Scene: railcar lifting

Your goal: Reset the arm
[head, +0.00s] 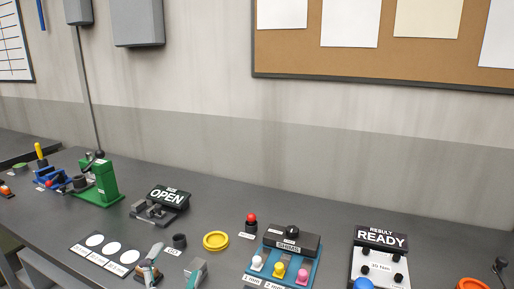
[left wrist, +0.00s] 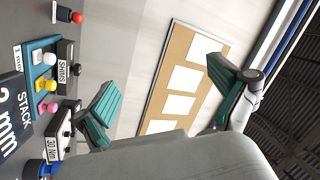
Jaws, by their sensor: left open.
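My left gripper (head: 172,270) shows at the bottom edge of the head view, its two fingertips spread apart with nothing between them. It is in front of the bench, near a small dark cylinder (head: 180,240). In the left wrist view the same gripper (left wrist: 165,92) shows two teal ribbed finger pads wide apart and empty, with the wall and cork board beyond. Most of my left arm is hidden below the head view. My right gripper shows in neither view.
A mat with white circles (head: 113,250) lies left of the gripper.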

